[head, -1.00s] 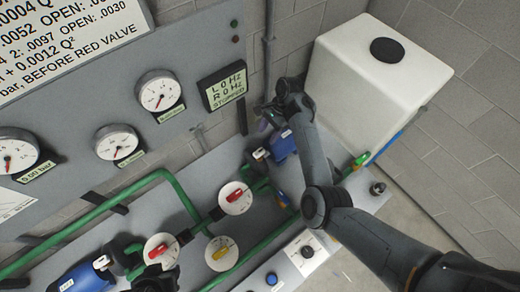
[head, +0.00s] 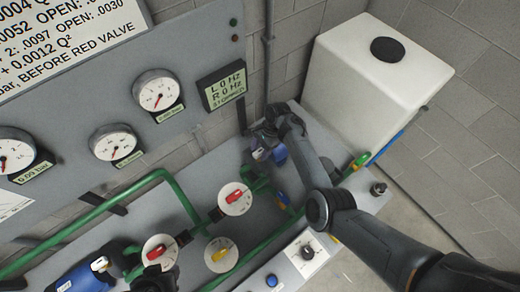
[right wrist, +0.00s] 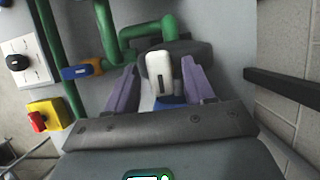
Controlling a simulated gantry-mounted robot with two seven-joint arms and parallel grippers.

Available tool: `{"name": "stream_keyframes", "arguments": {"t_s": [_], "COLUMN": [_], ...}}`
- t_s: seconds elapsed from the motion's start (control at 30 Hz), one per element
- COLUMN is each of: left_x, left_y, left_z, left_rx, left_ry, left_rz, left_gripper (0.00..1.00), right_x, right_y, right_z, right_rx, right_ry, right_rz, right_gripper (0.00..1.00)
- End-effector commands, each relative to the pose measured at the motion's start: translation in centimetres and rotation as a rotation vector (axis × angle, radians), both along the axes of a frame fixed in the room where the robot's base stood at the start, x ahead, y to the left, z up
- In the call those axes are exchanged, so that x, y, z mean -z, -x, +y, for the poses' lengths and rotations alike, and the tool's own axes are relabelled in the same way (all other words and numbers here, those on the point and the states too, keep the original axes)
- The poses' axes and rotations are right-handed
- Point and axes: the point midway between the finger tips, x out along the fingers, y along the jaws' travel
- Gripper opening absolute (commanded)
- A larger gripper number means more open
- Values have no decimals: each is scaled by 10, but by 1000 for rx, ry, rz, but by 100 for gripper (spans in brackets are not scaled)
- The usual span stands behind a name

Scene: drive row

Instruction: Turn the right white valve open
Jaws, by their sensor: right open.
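The right white valve handle (right wrist: 158,72) stands between the two purple fingers of my right gripper (right wrist: 160,85) in the right wrist view. The fingers are apart, one on each side of it; I cannot tell whether either touches. In the head view my right gripper (head: 264,146) is down at the blue right pump (head: 280,153) and hides most of the white handle. A second white handle (head: 100,263) sits by the left blue pump (head: 85,279).
Green pipes (head: 180,195) run along the bench with a red valve (head: 235,197) and a yellow valve (head: 219,254). A white tank (head: 375,80) stands behind my right arm. A small display (head: 222,91) and round gauges (head: 157,91) are on the grey panel.

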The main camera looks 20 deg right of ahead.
Motion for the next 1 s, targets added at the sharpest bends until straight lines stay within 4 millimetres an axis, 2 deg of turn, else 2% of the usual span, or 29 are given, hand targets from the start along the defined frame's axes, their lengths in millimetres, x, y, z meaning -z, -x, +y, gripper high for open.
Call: {"name": "stream_keyframes", "arguments": {"t_s": [0.13,0.4,0.5,0.77,1.0], "left_x": [0,0,0,0,2], "left_y": [0,0,0,0,0], "left_z": [0,0,0,0,0], "left_rx": [1,1,1,1,1], "left_ry": [0,-1,-1,-1,-1], "left_rz": [0,0,0,1,1], "left_gripper": [43,43,43,43,43], "right_x": [0,0,0,0,0], "right_y": [0,0,0,0,-1], "right_z": [0,0,0,0,0], "right_rx": [0,0,0,-23,-138], "right_ry": [0,0,0,0,2], "right_rz": [0,0,0,1,2], "right_gripper": [53,12,0,0,0]}}
